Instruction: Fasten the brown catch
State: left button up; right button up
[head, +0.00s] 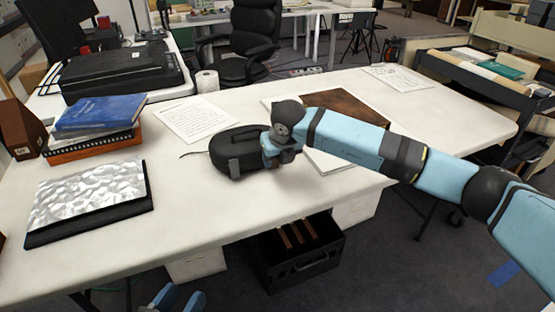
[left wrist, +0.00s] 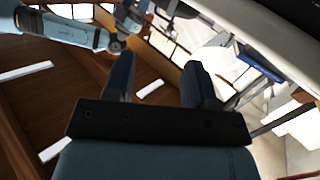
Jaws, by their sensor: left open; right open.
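A black case (head: 232,160) with rounded ends and a handle lies on the white table. I cannot make out a brown catch on it in either view; the right gripper covers part of the case's right side. My right gripper (head: 279,153) is at that right end, open, close against the case; I cannot tell whether it touches. My left gripper (head: 174,298) is open and empty, low in front of the table's front edge. Its two blue fingers also show in the left wrist view (left wrist: 158,82), with nothing between them.
The white table (head: 210,215) has a grey textured panel (head: 90,195) and stacked books (head: 98,118) at left. A written sheet (head: 200,119) lies behind the case, a brown board (head: 347,112) at right. A black crate (head: 298,262) stands below the front edge.

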pick_arm(q)
jog(key=shift+d+r, duration=0.1)
jog(key=shift+r, duration=0.1)
pick_arm(e)
jog(key=c, duration=0.9)
jog(key=shift+w, duration=0.1)
jog(key=g+p, duration=0.1)
jog(key=w+g+p, duration=0.1)
jog(key=shift+w+a+r+h+p, duration=0.1)
jog(key=shift+a+r+h+p, duration=0.15)
jog(key=shift+r+h+p, duration=0.1)
jog(key=shift+w+f+g, duration=0.1)
jog(key=shift+f+g, duration=0.05)
jog(key=shift+g, duration=0.15)
pick_arm(q)
jog(key=f, duration=0.1)
jog(key=s+a+f+g+y, duration=0.1)
jog(key=f, duration=0.1)
jog(key=a+f+g+y, duration=0.1)
jog(key=f, duration=0.1)
jog(key=shift+s+a, duration=0.15)
pick_arm(e)
jog(key=o, duration=0.9)
